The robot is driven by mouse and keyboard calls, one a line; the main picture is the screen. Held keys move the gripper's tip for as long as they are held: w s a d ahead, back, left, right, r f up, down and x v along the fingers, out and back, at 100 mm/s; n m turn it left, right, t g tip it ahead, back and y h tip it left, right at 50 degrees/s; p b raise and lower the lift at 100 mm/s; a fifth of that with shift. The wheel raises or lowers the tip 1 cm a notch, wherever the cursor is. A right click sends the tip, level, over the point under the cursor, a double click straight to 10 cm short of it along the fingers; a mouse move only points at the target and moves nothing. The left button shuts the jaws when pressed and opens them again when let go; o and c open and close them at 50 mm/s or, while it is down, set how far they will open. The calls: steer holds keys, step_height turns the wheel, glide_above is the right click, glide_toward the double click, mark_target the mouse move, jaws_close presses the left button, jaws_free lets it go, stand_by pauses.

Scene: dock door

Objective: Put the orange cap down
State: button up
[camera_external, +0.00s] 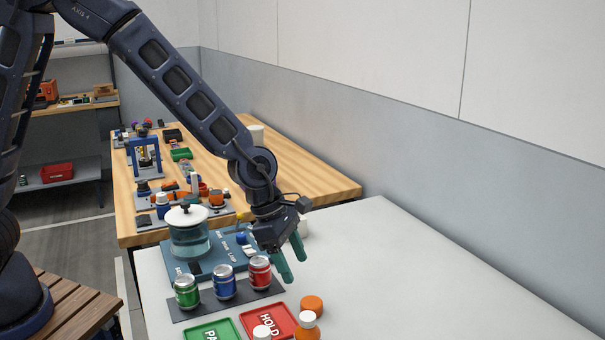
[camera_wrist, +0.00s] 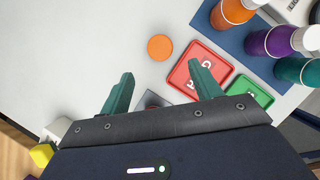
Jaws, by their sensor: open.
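The orange cap (camera_external: 312,303) is a flat round disc lying on the white table, beside the red HOLD tray (camera_external: 250,325). It also shows in the wrist view (camera_wrist: 159,47), lying apart from the red tray. My gripper (camera_external: 294,266) is above the table, behind and left of the cap in the external view. In the wrist view its teal fingers (camera_wrist: 161,72) are spread wide with nothing between them. The cap lies beyond the fingertips and touches neither finger.
Green, blue and red cans (camera_external: 224,284) stand on a dark mat beside my gripper. A green tray (camera_external: 212,331) adjoins the red one. An orange bottle (camera_external: 307,331) stands near the cap. A blue base with a glass jar (camera_external: 189,240) is behind. The table's right side is clear.

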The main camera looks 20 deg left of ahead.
steer(key=w+a+r+m+t, duration=0.1)
steer(key=w+a+r+m, duration=0.4)
steer(key=a, duration=0.6)
steer(key=w+a+r+m+t+y, duration=0.1)
steer(key=w+a+r, duration=0.1)
steer(key=a+r, duration=0.75)
steer(key=w+a+r+m+t, duration=0.1)
steer(key=w+a+r+m, duration=0.25)
steer(key=a, duration=0.85)
steer(key=s+a+r+m+y, duration=0.1)
steer(key=s+a, duration=0.3)
steer(key=a, duration=0.5)
steer(key=s+a+r+m+t+y, duration=0.1)
steer(key=s+a+m, duration=0.3)
steer(key=a, duration=0.5)
steer(key=s+a+r+m+y, duration=0.1)
steer(key=s+a+r+m, duration=0.2)
steer(key=a, duration=0.6)
steer(key=shift+s+r+t+y, duration=0.3)
steer(key=shift+s+t, duration=0.1)
steer(key=shift+s, duration=0.8)
steer(key=shift+m, duration=0.25)
